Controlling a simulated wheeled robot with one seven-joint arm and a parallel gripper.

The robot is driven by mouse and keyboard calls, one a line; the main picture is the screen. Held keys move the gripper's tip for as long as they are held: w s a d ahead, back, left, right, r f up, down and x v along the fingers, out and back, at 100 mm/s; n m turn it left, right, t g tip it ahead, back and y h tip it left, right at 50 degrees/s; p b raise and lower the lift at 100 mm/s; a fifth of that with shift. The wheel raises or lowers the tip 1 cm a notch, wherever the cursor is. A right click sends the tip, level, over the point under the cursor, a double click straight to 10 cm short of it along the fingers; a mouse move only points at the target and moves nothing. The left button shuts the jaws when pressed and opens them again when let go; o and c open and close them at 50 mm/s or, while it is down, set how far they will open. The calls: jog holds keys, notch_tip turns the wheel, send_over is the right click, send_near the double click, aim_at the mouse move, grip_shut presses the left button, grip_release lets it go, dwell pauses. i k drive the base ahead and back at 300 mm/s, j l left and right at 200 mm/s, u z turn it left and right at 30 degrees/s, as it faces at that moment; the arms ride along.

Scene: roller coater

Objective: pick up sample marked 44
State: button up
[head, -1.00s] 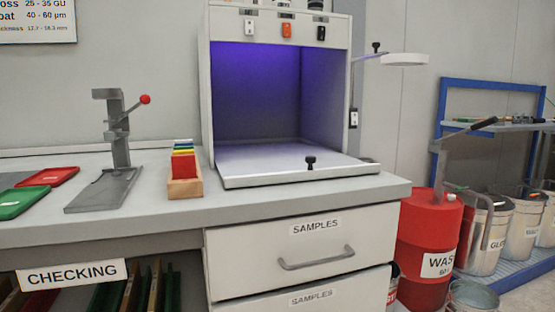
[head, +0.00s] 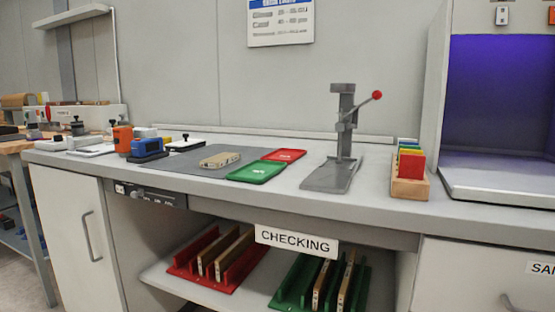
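A beige, block-like piece (head: 219,160) lies flat on the grey mat (head: 190,168) on the counter. On the shelf below, a red rack (head: 188,266) holds a few upright tan panels (head: 226,255). A green rack (head: 287,288) beside it holds similar upright panels (head: 346,280). Any markings on the panels and the piece are too small to read, so I cannot tell which is 44. My gripper is not in view.
A green tray (head: 256,172) and a red tray (head: 284,155) lie right of the mat. A lever press (head: 345,140), a box of coloured cards (head: 410,178) and a purple-lit booth (head: 497,110) stand further right. Small instruments (head: 147,148) crowd the left. A CHECKING sign (head: 296,241) hangs above the shelf.

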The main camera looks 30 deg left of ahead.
aim_at(217, 161)
jog(key=u, duration=1.8)
